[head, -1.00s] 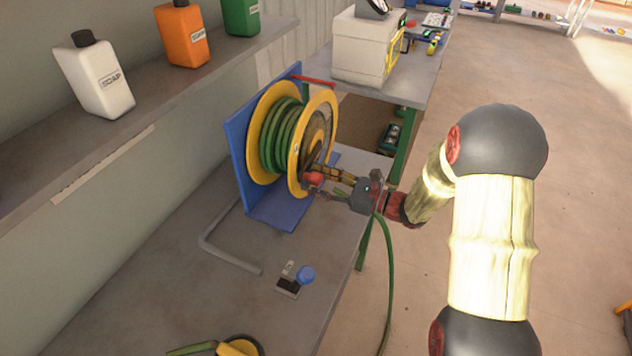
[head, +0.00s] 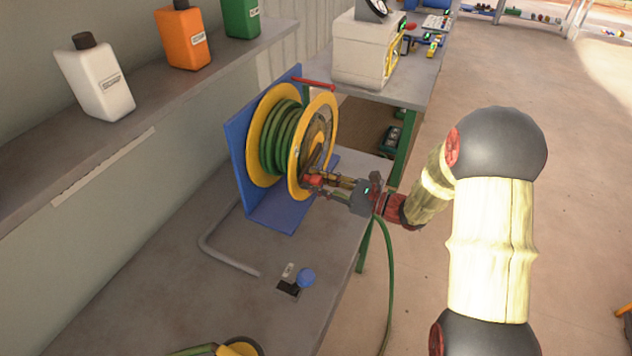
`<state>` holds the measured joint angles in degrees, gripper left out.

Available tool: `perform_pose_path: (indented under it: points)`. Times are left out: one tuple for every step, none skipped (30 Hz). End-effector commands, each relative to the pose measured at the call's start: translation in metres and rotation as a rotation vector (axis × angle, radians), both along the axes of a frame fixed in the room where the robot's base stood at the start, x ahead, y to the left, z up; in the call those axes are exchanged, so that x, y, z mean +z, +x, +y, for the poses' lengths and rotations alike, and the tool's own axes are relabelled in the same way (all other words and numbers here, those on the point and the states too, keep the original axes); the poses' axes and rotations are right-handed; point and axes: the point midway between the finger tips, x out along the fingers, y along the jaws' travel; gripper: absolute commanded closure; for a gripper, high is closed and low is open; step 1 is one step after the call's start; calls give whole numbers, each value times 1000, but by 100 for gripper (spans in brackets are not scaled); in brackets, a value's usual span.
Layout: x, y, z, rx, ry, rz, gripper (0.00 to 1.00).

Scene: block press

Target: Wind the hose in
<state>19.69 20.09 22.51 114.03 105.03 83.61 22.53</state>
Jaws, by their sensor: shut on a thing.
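The hose reel has yellow flanges (head: 330,112) and is mounted on a blue bracket (head: 239,150) on the bench. Several turns of green hose (head: 279,140) are wound between the flanges. A free length of hose (head: 390,285) hangs past the bench's right edge toward the floor. My gripper (head: 318,181) is at the lower right face of the reel, shut on the red crank knob. The fingers partly hide the knob and crank.
A bent grey pipe (head: 225,256) and a blue-knobbed switch (head: 305,278) are on the bench in front of the reel. Bottles, including a white one (head: 95,80), stand on the left shelf. A white box machine (head: 362,55) stands behind. Open floor is on the right.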

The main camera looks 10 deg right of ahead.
Motion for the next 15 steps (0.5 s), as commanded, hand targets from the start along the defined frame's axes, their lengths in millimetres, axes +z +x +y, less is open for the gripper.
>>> perform_pose_path:
  points:
    - [0, 0, 0, 0, 0, 0, 97]
    - [0, 0, 0, -1, 0, 0, 99]
    - [0, 0, 0, -1, 0, 0, 100]
    - [0, 0, 0, -1, 0, 0, 100]
    - [0, 0, 0, -1, 0, 0, 100]
    - [0, 0, 0, -1, 0, 0, 100]
    - [0, 0, 0, -1, 0, 0, 100]
    - [0, 0, 0, -1, 0, 0, 100]
    - [0, 0, 0, -1, 0, 0, 100]
    - [0, 0, 0, -1, 0, 0, 100]
    - [0, 0, 0, -1, 0, 0, 100]
    - [0, 0, 0, -1, 0, 0, 100]
    - [0, 0, 0, -1, 0, 0, 100]
    - [0, 0, 0, -1, 0, 0, 100]
    - [0, 0, 0, -1, 1, 1, 100]
